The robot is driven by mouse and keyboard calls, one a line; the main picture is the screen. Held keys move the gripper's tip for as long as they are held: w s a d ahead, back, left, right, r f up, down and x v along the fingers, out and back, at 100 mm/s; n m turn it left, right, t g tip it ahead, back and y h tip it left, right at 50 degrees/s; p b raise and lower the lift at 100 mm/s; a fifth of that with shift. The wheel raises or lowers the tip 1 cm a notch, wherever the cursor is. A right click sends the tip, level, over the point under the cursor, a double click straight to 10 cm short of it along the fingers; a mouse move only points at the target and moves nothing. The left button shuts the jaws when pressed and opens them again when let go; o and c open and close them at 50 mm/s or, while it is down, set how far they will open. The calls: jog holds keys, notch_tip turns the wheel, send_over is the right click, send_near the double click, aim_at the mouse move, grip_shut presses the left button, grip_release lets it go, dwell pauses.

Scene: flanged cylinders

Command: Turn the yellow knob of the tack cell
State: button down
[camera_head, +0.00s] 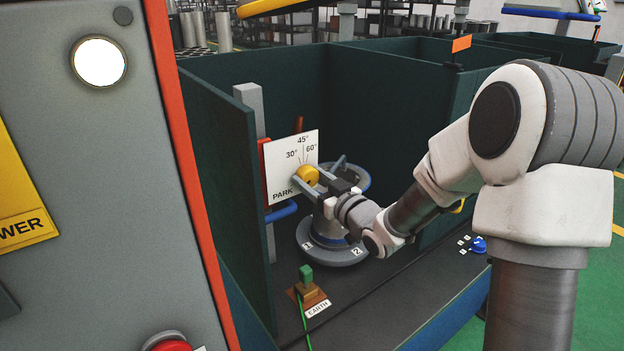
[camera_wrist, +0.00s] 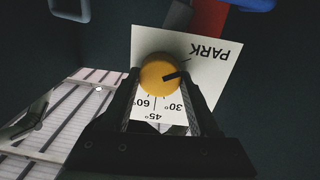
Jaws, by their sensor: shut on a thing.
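The yellow knob (camera_head: 308,175) sits on a white dial plate with the marks PARK, 30°, 45° and 60° (camera_head: 282,182). In the wrist view the plate (camera_wrist: 222,72) appears upside down, with the knob (camera_wrist: 156,74) between my fingers. A dark pointer line on the knob points to the right there, near the PARK mark and short of 30°. My gripper (camera_wrist: 161,82) is shut on the knob, one finger on each side. In the head view my gripper (camera_head: 318,184) reaches the knob from the right and partly hides it.
A grey flanged cylinder (camera_head: 325,255) stands behind and below my gripper. Dark green walls (camera_head: 290,90) enclose the cell. A green-handled earth clamp (camera_head: 306,275) lies on the cell floor in front. A grey cabinet with a red edge (camera_head: 80,190) fills the left.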

jog(key=m+p, duration=0.2)
jog(key=m, duration=0.3)
jog(key=shift+d+r+m, duration=0.1)
jog(key=shift+m, duration=0.2)
jog(key=m+p, duration=0.3)
jog(key=m, duration=0.3)
jog(key=shift+w+d+p, duration=0.1)
jog(key=shift+p, duration=0.25)
jog(key=m+p, duration=0.4)
jog(key=m, duration=0.2)
jog(key=shift+g, duration=0.3)
jog(key=m, duration=0.2)
jog(key=m+p, duration=0.2)
jog(key=m, duration=0.1)
jog(key=shift+f+m+y, duration=0.3)
jog(key=shift+c, duration=0.6)
grip_release()
jog(key=shift+d, duration=0.1)
